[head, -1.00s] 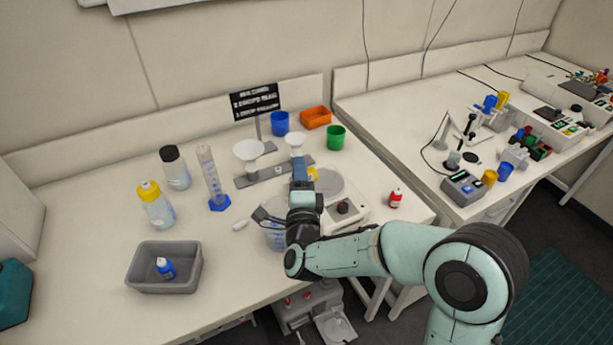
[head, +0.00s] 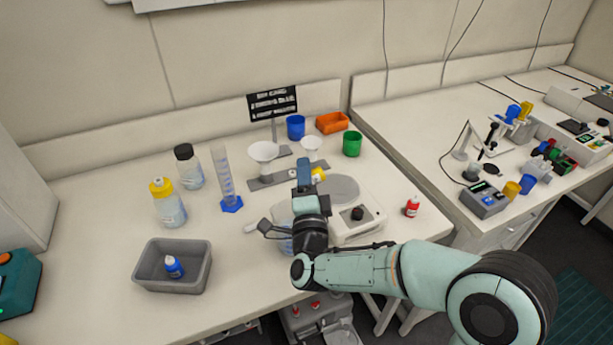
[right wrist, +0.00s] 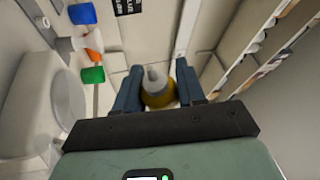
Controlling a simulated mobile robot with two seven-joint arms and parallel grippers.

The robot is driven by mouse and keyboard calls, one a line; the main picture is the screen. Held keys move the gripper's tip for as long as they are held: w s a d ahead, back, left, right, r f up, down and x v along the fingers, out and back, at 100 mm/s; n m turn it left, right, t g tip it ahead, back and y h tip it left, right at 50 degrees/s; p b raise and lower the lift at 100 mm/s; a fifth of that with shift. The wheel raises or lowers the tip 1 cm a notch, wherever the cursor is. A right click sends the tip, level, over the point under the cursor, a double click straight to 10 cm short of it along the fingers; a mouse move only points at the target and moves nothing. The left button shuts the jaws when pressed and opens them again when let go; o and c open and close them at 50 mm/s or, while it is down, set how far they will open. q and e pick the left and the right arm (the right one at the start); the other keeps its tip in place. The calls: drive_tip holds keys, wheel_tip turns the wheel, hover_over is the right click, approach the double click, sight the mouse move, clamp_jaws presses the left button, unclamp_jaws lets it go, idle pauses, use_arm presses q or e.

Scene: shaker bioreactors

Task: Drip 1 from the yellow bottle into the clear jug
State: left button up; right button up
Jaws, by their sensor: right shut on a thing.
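The yellow bottle (right wrist: 158,92), with a pale nozzle, is between the fingers of my right gripper (right wrist: 158,72) in the right wrist view. In the head view my right gripper (head: 307,172) is shut on it, and a bit of its yellow (head: 318,174) shows beside the fingers. The clear jug (head: 285,238), with blue marks, stands on the bench near its front edge, partly hidden behind my right gripper and wrist. I cannot tell how far the bottle is from the jug's mouth. My left gripper is not in view.
A balance (head: 358,215) stands right of the jug, with a red bottle (head: 412,207) beyond it. A funnel stand (head: 275,180) is behind. A grey tray (head: 150,280) holds a blue bottle (head: 174,267). A measuring cylinder (head: 227,180) and a yellow-capped bottle (head: 170,210) stand left.

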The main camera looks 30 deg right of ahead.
drive_tip(key=shift+n+b, duration=0.3)
drive_tip(key=shift+b, duration=0.1)
drive_tip(key=shift+a+r+n+t+y+b, duration=0.1)
drive_tip(key=shift+r+n+t+y+b, duration=0.15)
drive_tip(key=shift+n+b, duration=0.35)
drive_tip(key=shift+a+r+n+t+y+b, duration=0.15)
drive_tip(key=shift+n+t+b, duration=0.1)
drive_tip(key=shift+n+b, duration=0.35)
drive_tip(key=shift+r+n+b, duration=0.15)
drive_tip(key=shift+n+b, duration=0.15)
drive_tip(key=shift+n, duration=0.2)
drive_tip(key=m, duration=0.1)
drive_tip(key=m+b, duration=0.1)
drive_tip(key=m, duration=0.1)
drive_tip(key=shift+r+g, duration=0.35)
drive_tip(key=shift+g, duration=0.05)
drive_tip(key=shift+r+m+h, duration=0.15)
drive_tip(key=shift+m+h, duration=0.15)
drive_tip(key=shift+m, duration=0.4)
drive_tip(key=shift+g, duration=0.3)
